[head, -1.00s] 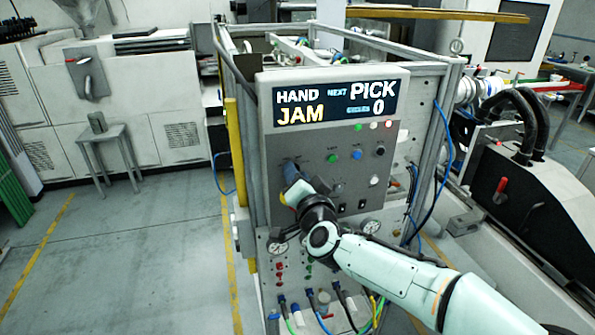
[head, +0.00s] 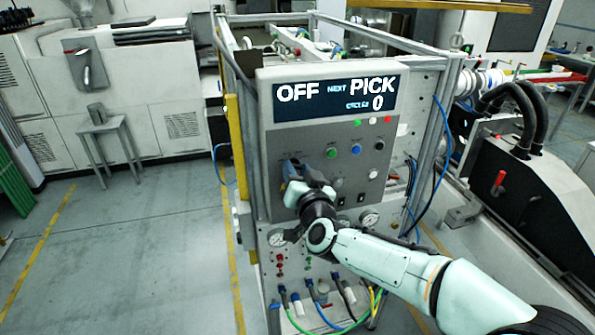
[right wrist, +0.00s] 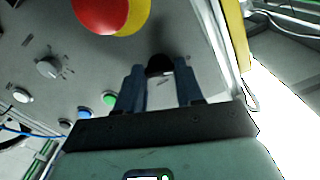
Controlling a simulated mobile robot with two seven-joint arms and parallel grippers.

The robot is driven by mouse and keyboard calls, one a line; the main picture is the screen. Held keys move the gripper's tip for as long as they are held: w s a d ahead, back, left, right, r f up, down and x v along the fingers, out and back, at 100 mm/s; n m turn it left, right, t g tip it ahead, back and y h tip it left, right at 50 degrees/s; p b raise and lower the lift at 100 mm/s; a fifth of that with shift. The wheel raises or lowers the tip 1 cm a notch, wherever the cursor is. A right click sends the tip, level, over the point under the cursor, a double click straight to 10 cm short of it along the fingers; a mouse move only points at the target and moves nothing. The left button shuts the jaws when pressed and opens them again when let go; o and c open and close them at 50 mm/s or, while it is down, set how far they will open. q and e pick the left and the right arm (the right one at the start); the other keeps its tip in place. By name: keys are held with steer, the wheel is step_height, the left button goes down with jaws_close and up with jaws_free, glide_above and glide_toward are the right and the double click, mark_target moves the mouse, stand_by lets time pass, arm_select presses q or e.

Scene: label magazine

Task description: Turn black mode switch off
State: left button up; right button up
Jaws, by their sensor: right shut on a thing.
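The black mode switch (right wrist: 160,64) is a dark knob on the grey panel. In the right wrist view it sits at the tips of my right gripper (right wrist: 159,82), between its two blue-grey fingers, which are shut on it. In the head view my right gripper (head: 291,170) is at the left part of the panel and hides the switch. The display (head: 335,97) above reads OFF, NEXT PICK and a 0. My left gripper is not in view.
A red mushroom button on yellow (right wrist: 108,12) is close to my fingers in the right wrist view. A grey knob (right wrist: 48,67) and a green button (right wrist: 110,98) are on the same panel. Gauges and hoses (head: 322,295) are below it.

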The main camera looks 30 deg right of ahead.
steer(key=o, duration=1)
steer(key=shift+o, duration=0.2)
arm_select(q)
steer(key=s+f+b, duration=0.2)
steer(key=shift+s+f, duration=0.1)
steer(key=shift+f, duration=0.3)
arm_select(e)
steer(key=v, duration=1.3)
steer(key=shift+s, duration=0.25)
